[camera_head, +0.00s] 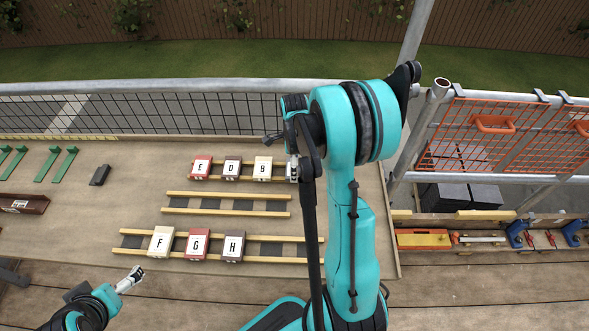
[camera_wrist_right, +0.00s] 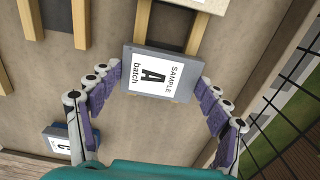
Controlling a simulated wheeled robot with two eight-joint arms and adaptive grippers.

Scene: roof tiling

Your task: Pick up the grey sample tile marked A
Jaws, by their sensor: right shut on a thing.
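The grey sample tile marked A (camera_wrist_right: 131,83) is in the upper middle of the right wrist view. Its white label reads "SAMPLE A batch". My right gripper (camera_wrist_right: 160,80) has its purple-padded fingers against the tile's left and right edges and is shut on it. Wooden battens show just beyond the tile; I cannot tell whether it touches them. In the head view the tile is hidden behind my right arm. My left gripper (camera_head: 133,276) is at the lower left of the head view, away from the tiles; its jaws are too small to judge.
Tiles E (camera_head: 202,167), D (camera_head: 232,168) and B (camera_head: 263,168) lie on the far battens. Tiles F (camera_head: 161,241), G (camera_head: 197,244) and H (camera_head: 233,246) lie on the near ones. The middle battens (camera_head: 226,195) are bare. Tile C (camera_wrist_right: 58,143) shows at the lower left of the wrist view. A mesh railing (camera_head: 150,112) runs behind.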

